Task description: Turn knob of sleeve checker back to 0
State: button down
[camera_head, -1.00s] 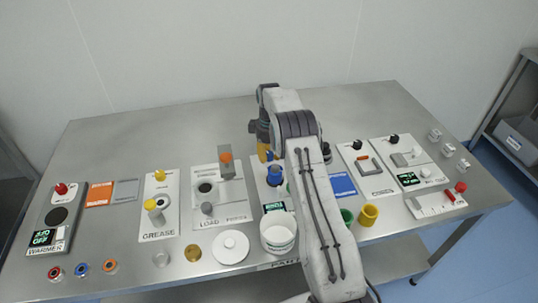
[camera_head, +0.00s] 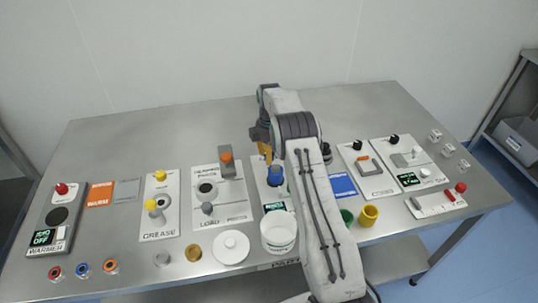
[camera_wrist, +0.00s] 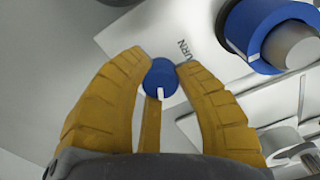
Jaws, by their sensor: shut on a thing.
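In the wrist view, my gripper (camera_wrist: 162,70) is shut on a small round blue knob (camera_wrist: 157,80). The knob's white mark points toward the bottom of the picture. The knob is on a white panel (camera_wrist: 205,75) with lettering that partly reads "URN". A larger blue ring (camera_wrist: 240,28) around a grey post is on the right. In the head view, the sleeve checker panel (camera_head: 262,180) with a green display (camera_head: 274,207) is at mid-table, partly behind my arm. My gripper (camera_head: 265,150) is at its back end; the knob is hidden there, and I cannot read the display's value.
A white tub (camera_head: 278,235) stands just in front of the panel. The press station (camera_head: 235,205) with an orange-topped post is close on the left. Green (camera_head: 347,217) and yellow (camera_head: 369,215) cups are right of my arm. The back of the table is clear.

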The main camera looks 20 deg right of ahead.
jog(key=shift+s+d+f, duration=0.2)
jog(key=shift+s+f, duration=0.05)
jog(key=shift+s, duration=0.05)
jog(key=c, duration=1.3)
grip_release()
jog(key=o, duration=0.4)
jog(key=shift+w+d+r, duration=0.1)
jog(key=shift+r, duration=0.05)
jog(key=shift+w+r, duration=0.1)
jog(key=shift+r, duration=0.05)
jog(key=shift+r, duration=0.25)
notch_tip(320, 180, up, 11)
jog(key=shift+r, duration=0.15)
